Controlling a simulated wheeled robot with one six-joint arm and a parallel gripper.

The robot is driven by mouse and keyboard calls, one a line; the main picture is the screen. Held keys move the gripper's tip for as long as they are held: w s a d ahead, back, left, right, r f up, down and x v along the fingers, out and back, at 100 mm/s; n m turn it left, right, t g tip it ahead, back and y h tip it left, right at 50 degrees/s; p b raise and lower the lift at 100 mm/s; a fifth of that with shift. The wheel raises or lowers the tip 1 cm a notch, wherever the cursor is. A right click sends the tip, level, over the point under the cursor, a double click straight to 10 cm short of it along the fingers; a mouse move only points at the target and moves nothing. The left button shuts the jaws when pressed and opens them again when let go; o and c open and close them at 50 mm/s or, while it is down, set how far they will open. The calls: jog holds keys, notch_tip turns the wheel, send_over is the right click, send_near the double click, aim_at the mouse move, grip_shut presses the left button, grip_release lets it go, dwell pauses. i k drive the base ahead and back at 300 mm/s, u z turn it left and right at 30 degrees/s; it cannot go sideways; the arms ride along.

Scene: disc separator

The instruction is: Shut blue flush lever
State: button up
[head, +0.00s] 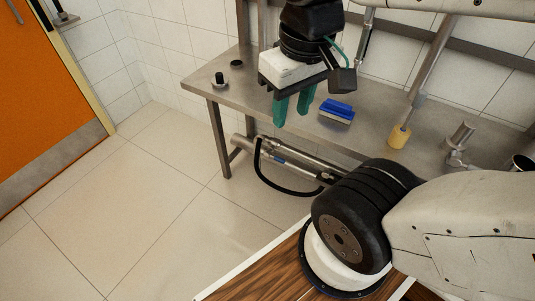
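My gripper (294,106) hangs over the steel table with its two teal fingers pointing down. The fingers are apart, with nothing seen between them. A steel pipe (300,163) runs below the tabletop, with a small blue part (279,161) on it. This may be the blue flush lever, but it is too small to tell its shape or whether it is open or shut. The gripper is above it in the picture and apart from it.
A blue and grey block (337,109) lies on the steel table (378,128), right of the gripper. A black-topped fitting (220,81) stands at the table's left. A black hose (262,176) loops below. A yellow-ended rod (399,136) stands right. The tiled floor (150,215) is clear.

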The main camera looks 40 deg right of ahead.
aim_at(266, 154)
jog(key=z, duration=0.1)
jog(key=k, duration=1.05)
jog(key=u, duration=0.7)
jog(key=i, duration=1.35)
jog(key=z, duration=0.6)
